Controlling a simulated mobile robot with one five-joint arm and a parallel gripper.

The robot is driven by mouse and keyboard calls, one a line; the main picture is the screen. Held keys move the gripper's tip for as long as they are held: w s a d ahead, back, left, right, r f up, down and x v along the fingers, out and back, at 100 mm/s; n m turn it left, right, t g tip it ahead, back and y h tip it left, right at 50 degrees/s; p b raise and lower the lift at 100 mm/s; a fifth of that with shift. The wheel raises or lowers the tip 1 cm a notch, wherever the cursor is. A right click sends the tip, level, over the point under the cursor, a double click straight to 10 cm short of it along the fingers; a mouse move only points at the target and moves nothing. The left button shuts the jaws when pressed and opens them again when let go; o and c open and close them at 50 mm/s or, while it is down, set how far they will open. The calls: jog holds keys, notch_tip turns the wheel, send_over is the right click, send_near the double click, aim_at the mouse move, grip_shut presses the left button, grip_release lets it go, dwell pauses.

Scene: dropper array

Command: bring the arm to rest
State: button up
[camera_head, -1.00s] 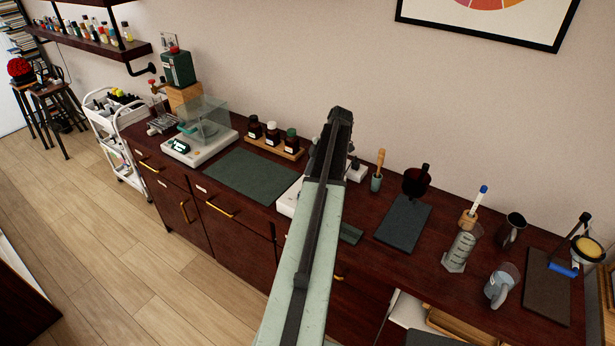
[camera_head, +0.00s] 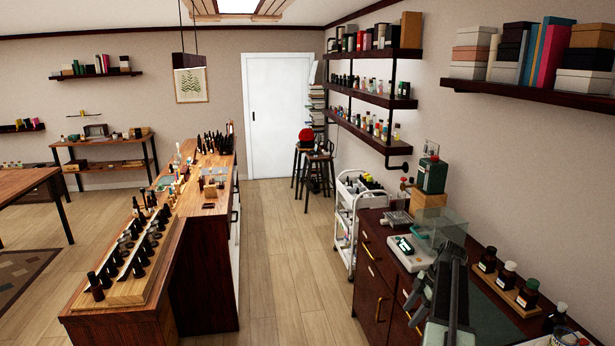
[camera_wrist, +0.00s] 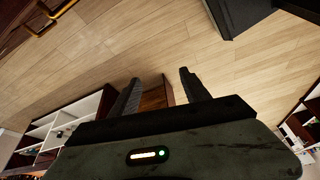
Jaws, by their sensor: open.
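My gripper (camera_wrist: 160,90) shows in the wrist view with its two dark fingers apart. Nothing is held between them; the wood floor (camera_wrist: 110,60) and a brown wooden surface (camera_wrist: 154,97) show beyond. In the head view my arm (camera_head: 450,300) is at the lower right, in front of the dark wood counter (camera_head: 375,230). The fingers cannot be made out clearly in the head view.
The counter holds a balance (camera_head: 411,252), a green mat (camera_head: 487,318) and a rack of brown bottles (camera_head: 508,280). A white cart (camera_head: 347,225) stands at its far end. A wooden island (camera_head: 205,270) with droppers is at left. The floor aisle (camera_head: 280,260) between is clear.

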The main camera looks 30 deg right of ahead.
jog(key=w+a+f+n+g+b, duration=0.1)
jog(key=w+a, duration=0.2)
jog(key=a, duration=0.9)
jog(key=w+a+f+g+h+b, duration=0.15)
jog(key=w+a, duration=0.25)
jog(key=a, duration=0.7)
jog(key=w+a+f+n+y, duration=0.1)
jog(key=w+a+f, duration=0.15)
jog(key=a, duration=0.95)
jog(key=s+a+f+m+h+b, duration=0.1)
jog(key=s+a+m+h, duration=0.2)
jog(key=a+m, duration=1)
jog(key=s+m, duration=0.1)
jog(key=s, duration=0.2)
jog(key=shift+a, duration=0.25)
jog(key=shift+s+t, duration=0.1)
jog(key=shift+t, duration=0.15)
